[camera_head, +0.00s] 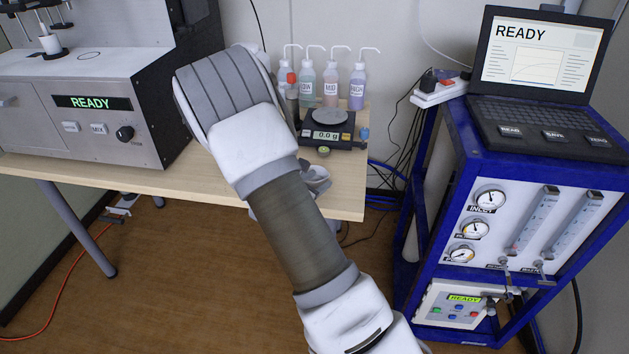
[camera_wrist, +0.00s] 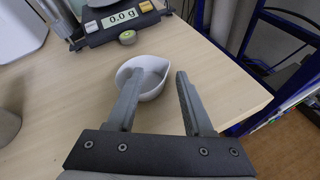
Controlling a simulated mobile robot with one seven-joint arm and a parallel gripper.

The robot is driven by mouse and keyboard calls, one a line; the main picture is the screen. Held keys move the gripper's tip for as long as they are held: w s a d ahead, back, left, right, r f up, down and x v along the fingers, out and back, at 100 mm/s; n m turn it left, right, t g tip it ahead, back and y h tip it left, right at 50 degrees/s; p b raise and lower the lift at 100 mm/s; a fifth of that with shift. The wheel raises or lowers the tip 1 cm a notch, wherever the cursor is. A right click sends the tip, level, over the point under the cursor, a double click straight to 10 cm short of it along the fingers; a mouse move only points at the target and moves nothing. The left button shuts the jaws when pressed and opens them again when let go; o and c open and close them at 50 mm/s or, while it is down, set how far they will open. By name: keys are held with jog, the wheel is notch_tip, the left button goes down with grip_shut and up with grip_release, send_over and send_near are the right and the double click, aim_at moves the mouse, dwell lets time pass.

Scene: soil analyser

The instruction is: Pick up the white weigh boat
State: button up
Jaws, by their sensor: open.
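The white weigh boat (camera_wrist: 152,68) is a small white dish with a pouring lip, lying on the wooden table in the wrist view. My gripper (camera_wrist: 158,80) is open, and its two grey fingers point toward the boat. The left finger overlaps the boat's left side in the picture, and the right finger is to the right of the boat. I cannot tell how far above the table the fingertips are.
A grey analyser (camera_head: 95,115) is at left. The table edge and a blue cart (camera_head: 440,150) are at right.

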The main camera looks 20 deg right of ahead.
jog(key=shift+x, duration=1.25)
grip_shut()
jog(key=shift+r, duration=0.1)
